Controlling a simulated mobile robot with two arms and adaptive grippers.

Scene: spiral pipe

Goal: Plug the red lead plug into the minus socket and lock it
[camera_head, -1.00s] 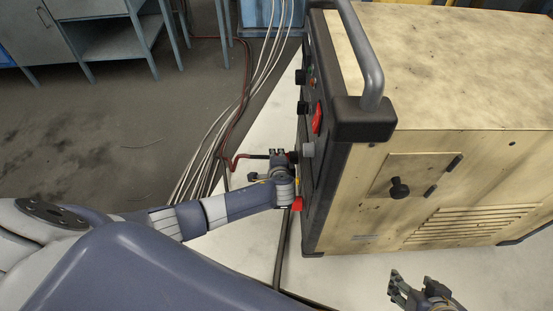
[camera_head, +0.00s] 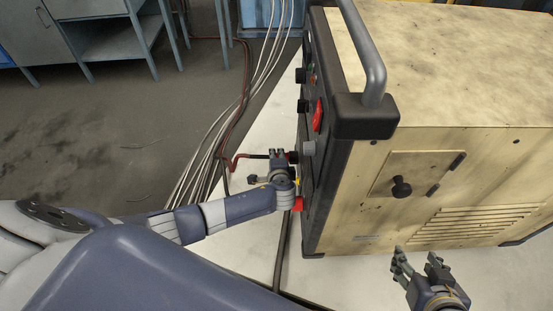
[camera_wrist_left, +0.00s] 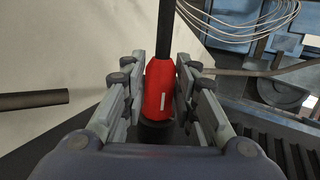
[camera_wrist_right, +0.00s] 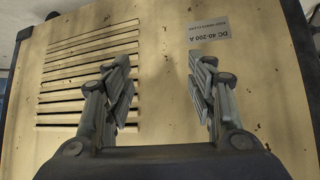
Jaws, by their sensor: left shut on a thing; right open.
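The red lead plug (camera_wrist_left: 160,88) sits upright between the fingers of my left gripper (camera_wrist_left: 162,82) in the left wrist view. Its black lead (camera_wrist_left: 172,25) leaves the top, and a dark round part (camera_wrist_left: 157,133) shows at its other end. In the head view my left gripper (camera_head: 280,162) is at the machine's dark front panel (camera_head: 318,165) and mostly hides the plug. How deep the plug sits in a socket, and whether it is locked, I cannot tell. My right gripper (camera_head: 416,258) is open and empty, facing the machine's vented side in its wrist view (camera_wrist_right: 160,62).
A red part (camera_head: 298,204) shows at the panel below my left gripper. Pale cables (camera_head: 235,115) run over the floor to the left. The pale table is clear near my right gripper.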

